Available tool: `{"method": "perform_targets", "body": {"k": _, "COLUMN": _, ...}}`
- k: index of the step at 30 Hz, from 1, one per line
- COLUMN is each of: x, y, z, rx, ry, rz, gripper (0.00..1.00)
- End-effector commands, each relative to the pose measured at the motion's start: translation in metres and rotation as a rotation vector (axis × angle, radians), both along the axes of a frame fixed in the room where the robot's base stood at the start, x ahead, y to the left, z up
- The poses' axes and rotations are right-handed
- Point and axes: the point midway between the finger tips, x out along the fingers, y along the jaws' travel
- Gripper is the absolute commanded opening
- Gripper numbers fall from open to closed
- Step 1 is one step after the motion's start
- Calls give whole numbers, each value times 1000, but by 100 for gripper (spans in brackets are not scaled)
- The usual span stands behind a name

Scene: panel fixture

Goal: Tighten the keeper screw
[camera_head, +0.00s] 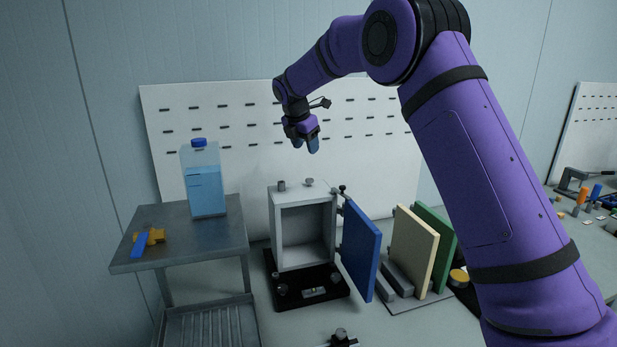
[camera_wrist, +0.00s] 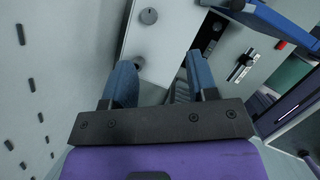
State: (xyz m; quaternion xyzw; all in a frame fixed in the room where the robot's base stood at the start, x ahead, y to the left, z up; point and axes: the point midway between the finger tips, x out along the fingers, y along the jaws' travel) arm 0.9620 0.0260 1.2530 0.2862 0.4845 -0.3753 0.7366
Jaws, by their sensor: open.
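A grey box fixture (camera_head: 276,228) with an open front stands on a black base (camera_head: 330,293). Its blue door (camera_head: 361,252) is swung open to the right. Two small round knobs stand on the box top, a left knob (camera_head: 282,186) and a right knob (camera_head: 309,182); I cannot tell which is the keeper screw. In the wrist view one knob (camera_wrist: 149,16) lies beyond the fingers and another (camera_wrist: 139,62) beside the left fingertip. My gripper (camera_head: 306,145) is open and empty above the box, apart from it; its blue fingers also show in the wrist view (camera_wrist: 163,68).
A metal side table (camera_head: 190,245) at left carries a blue-capped bottle (camera_head: 204,182) and an orange and blue tool (camera_head: 148,240). A cream panel (camera_head: 414,247) and a green panel (camera_head: 438,232) stand right of the door. A white slotted board (camera_head: 235,120) rises behind.

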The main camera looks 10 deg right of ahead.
Motion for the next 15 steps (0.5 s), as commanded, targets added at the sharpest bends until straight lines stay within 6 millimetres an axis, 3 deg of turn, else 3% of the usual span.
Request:
{"method": "perform_targets", "body": {"k": 4, "x": 17, "y": 8, "z": -20, "rx": -38, "ry": 30, "rz": 81, "gripper": 53}}
{"method": "perform_targets", "body": {"k": 11, "x": 24, "y": 7, "z": -34, "rx": -50, "ry": 39, "rz": 105, "gripper": 53}}
{"method": "perform_targets", "body": {"k": 15, "x": 29, "y": 1, "z": -54, "rx": -50, "ry": 40, "rz": 104, "gripper": 53}}
